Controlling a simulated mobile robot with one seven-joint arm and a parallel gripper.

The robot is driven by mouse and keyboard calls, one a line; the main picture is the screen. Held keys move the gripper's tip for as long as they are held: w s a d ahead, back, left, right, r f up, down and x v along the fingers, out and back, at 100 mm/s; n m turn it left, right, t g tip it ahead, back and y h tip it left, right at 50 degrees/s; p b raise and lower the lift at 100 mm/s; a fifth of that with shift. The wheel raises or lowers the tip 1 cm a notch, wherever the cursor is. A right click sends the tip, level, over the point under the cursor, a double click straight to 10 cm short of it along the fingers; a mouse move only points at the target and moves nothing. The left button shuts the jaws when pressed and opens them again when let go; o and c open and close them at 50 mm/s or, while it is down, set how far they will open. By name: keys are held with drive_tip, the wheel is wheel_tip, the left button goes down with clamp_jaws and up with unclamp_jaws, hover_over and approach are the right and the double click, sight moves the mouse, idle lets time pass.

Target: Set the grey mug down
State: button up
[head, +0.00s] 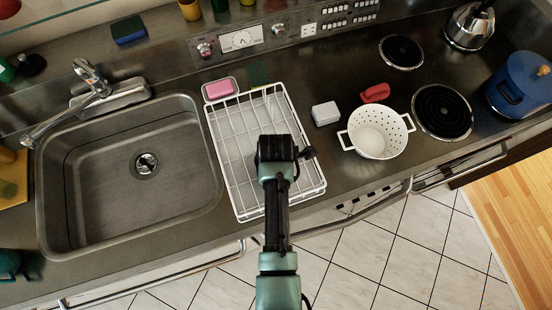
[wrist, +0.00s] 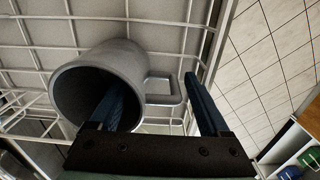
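The grey mug (wrist: 118,62) is in the wrist view, with its mouth towards the camera and its handle (wrist: 165,92) to the right. It is at the wire bars of the white dish rack (wrist: 45,28); I cannot tell whether its base rests on them. My gripper (wrist: 160,88) is open around the mug's handle side: one finger reaches into the mouth, the other is just outside the handle. The inner fingertip is partly hidden. In the head view my gripper (head: 277,150) is over the rack (head: 226,150) and hides the mug.
The sink (head: 100,185) is left of the rack. A pink sponge (head: 220,88) is at the rack's back left corner. A white block (head: 325,113), a red object (head: 375,93) and a white colander (head: 377,135) are to the right, before the coil hob (head: 442,111) and blue pot (head: 520,83).

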wheel_tip(320, 180, up, 12)
drive_tip(key=shift+r+b, duration=0.15)
drive_tip(key=shift+b, duration=0.4)
drive_tip(key=w+r+m+t, duration=0.6)
drive_tip(key=w+r+t, duration=0.2)
drive_tip(key=w+r, duration=0.65)
drive_tip(key=w+r+m+t, duration=0.3)
drive_tip(key=r+m+t, duration=0.25)
drive_tip(key=r, duration=1.15)
wheel_tip(320, 180, up, 16)
drive_tip(key=s+m+t, duration=0.3)
drive_tip(key=m+t, duration=0.1)
drive_tip(key=t, duration=0.3)
drive_tip(key=s+r+m+t, duration=0.6)
drive_tip(key=s+r, duration=0.5)
drive_tip(key=r, duration=0.5)
drive_tip(key=shift+s+a+t, duration=0.2)
drive_tip(key=shift+s+t, duration=0.05)
drive_tip(key=shift+t, duration=0.2)
drive_tip(key=shift+r, duration=0.1)
